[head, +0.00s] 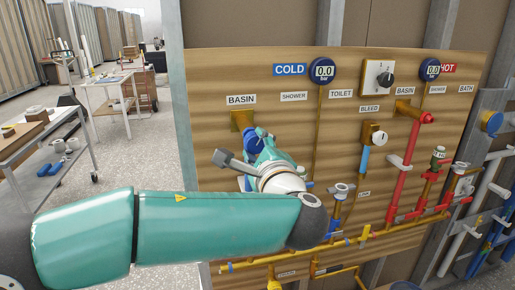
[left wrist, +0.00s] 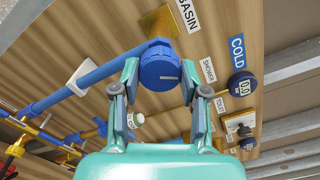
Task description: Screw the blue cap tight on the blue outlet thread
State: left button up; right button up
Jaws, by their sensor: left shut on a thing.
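The blue cap (head: 250,139) sits at the cold basin outlet, just below the BASIN label and in front of a brass plate (head: 240,120). In the left wrist view the cap (left wrist: 159,66) is a round, ribbed blue piece with its flat face toward me. My left gripper (head: 259,137) reaches up to it. In the left wrist view both fingers of my left gripper (left wrist: 159,76) close on the cap's two sides. The blue outlet thread is hidden behind the cap, so its seating cannot be seen. My right gripper is out of view.
A wooden board (head: 350,110) carries the COLD gauge (head: 322,71) and HOT gauge (head: 430,70), both reading 0.0. Red pipes (head: 399,178) and valves stand to the right. Yellow pipes (head: 334,249) run along the bottom. A cart (head: 45,145) stands at the far left.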

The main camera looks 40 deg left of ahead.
pick_arm(q)
jog(key=shift+x, duration=0.9)
jog(key=o, duration=1.1)
jog(key=shift+c, duration=0.2)
jog(key=v, duration=1.2)
jog(key=shift+w, duration=0.1)
